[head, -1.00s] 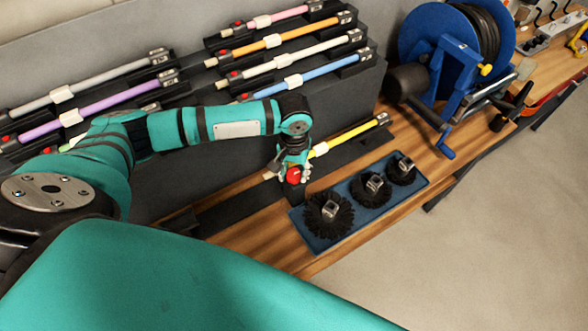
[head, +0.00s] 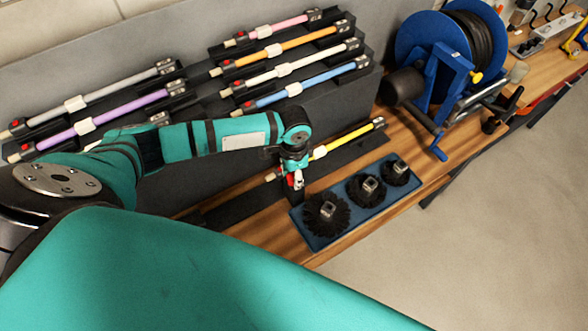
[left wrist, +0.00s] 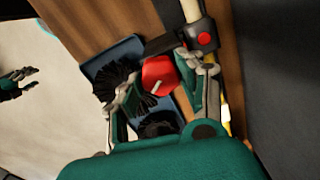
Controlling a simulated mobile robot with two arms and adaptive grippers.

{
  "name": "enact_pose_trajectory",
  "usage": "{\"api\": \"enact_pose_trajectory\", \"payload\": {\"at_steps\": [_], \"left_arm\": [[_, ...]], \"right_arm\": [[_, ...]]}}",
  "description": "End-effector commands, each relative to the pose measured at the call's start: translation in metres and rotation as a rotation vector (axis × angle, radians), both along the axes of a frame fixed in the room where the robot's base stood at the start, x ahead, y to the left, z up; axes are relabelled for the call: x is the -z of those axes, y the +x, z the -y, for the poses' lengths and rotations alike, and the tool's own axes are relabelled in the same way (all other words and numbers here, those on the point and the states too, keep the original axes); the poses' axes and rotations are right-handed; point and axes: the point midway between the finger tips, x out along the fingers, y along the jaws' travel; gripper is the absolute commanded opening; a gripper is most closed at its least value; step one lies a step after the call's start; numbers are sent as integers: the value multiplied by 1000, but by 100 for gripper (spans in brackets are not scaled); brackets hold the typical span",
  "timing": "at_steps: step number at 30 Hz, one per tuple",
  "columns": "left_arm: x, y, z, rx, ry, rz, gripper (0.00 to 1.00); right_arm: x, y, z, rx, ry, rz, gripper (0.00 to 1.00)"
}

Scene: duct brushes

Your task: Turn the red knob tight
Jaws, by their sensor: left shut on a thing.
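The red knob (left wrist: 160,75), with a pale mark on its face, is between the two fingers of my left gripper (left wrist: 165,90) in the left wrist view. The gripper is shut on it. A black part joins the knob near a pale rod with a black, red-buttoned clamp (left wrist: 203,38). In the head view my left gripper (head: 294,181) points down at the near end of the yellow pole (head: 345,139), and only a little red shows there. My right gripper (left wrist: 18,82) shows small at the left edge of the left wrist view, its fingers apart and empty.
A blue tray (head: 311,239) with black round brushes lies just right of my left gripper on the wooden bench (head: 245,234). Several coloured poles rest on a dark rack behind. A blue hose reel (head: 412,45) stands at the back right.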

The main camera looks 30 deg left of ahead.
Motion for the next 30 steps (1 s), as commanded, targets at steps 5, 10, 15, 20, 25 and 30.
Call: {"api": "enact_pose_trajectory", "payload": {"at_steps": [5, 10, 15, 20, 25, 30], "left_arm": [[-1, 2, 0, 164, -1, 5, 7], [-1, 2, 0, 317, -1, 5, 7], [-2, 2, 0, 447, -1, 6, 7], [-2, 2, 0, 540, -1, 6, 7], [-2, 2, 0, 605, -1, 7, 7], [-2, 2, 0, 638, -1, 7, 7]], "right_arm": [[0, 0, 0, 0, 0, -1, 58], [0, -1, 1, 0, -1, -1, 58], [0, -1, 2, 0, -2, -1, 58], [0, -1, 3, -1, -3, 0, 58], [0, -1, 4, -1, -4, 0, 58], [0, -1, 4, -2, -4, 0, 58]]}}
